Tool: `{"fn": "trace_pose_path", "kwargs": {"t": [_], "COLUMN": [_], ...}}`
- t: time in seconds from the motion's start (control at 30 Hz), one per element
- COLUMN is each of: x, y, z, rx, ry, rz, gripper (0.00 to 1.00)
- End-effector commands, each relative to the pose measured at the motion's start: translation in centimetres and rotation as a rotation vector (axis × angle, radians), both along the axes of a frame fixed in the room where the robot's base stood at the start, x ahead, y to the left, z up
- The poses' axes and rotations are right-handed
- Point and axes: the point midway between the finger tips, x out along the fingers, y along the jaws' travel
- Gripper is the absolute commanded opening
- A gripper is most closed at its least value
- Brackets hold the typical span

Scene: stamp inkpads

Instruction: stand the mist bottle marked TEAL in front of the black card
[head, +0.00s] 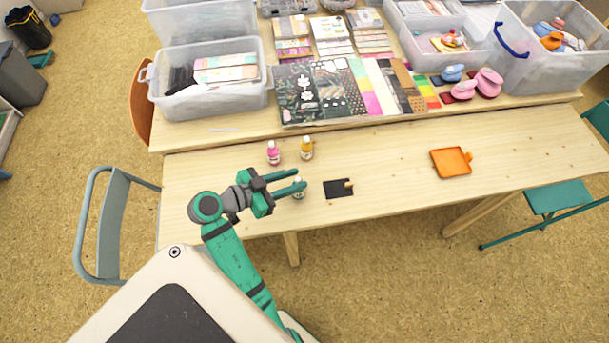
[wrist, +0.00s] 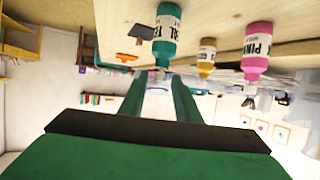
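The mist bottle marked TEAL (wrist: 167,35) stands on the table, its label partly readable in the wrist view. The black card (head: 333,190) lies flat to the right of the bottle and also shows in the wrist view (wrist: 134,32).
A pink bottle (head: 273,154) and a yellow bottle (head: 307,149) stand behind the fingers. An orange tray (head: 450,163) lies farther right. The table between card and tray is clear.

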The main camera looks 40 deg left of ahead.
Motion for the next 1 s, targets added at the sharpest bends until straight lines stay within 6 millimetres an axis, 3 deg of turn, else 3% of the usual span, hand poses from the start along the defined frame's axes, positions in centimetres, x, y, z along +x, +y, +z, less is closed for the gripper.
{"fn": "trace_pose_path", "kwargs": {"t": [0.2, 0.4, 1.0], "x": [-3.5, -5.3, -5.6], "y": [1.2, 1.8, 1.9], "z": [1.6, 2.3, 2.5], "rx": [0.001, 0.001, 0.000], "ry": [-0.001, -0.001, 0.000], "rz": [0.001, 0.000, -0.001], "gripper": [0.30, 0.30, 0.30]}}
